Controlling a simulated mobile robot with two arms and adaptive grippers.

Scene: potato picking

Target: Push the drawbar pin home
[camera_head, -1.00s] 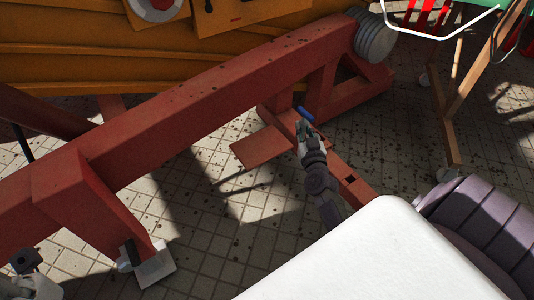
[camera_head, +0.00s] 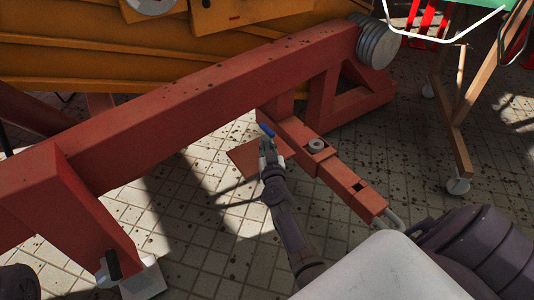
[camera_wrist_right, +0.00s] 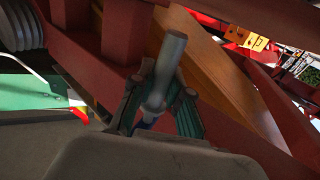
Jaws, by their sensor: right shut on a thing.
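The drawbar pin, a grey rod (camera_wrist_right: 166,66) with a blue handle (camera_head: 267,130), is held in my right gripper (camera_head: 270,152). In the right wrist view the fingers (camera_wrist_right: 160,98) are shut around the rod, and its grey end sticks out clear of them. The red drawbar (camera_head: 342,178) runs down to the right, with a round grey collar (camera_head: 316,146) on top whose dark hole looks empty. My right gripper is left of this collar, apart from it, above a red plate (camera_head: 244,158). My left gripper cannot be made out.
A long red beam (camera_head: 200,105) crosses behind the drawbar, with grey discs (camera_head: 378,45) at its far end. A wooden-legged stand on casters (camera_head: 458,184) is at right. A grey loop (camera_head: 393,218) ends the drawbar. Tiled floor (camera_head: 210,225) is open at left.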

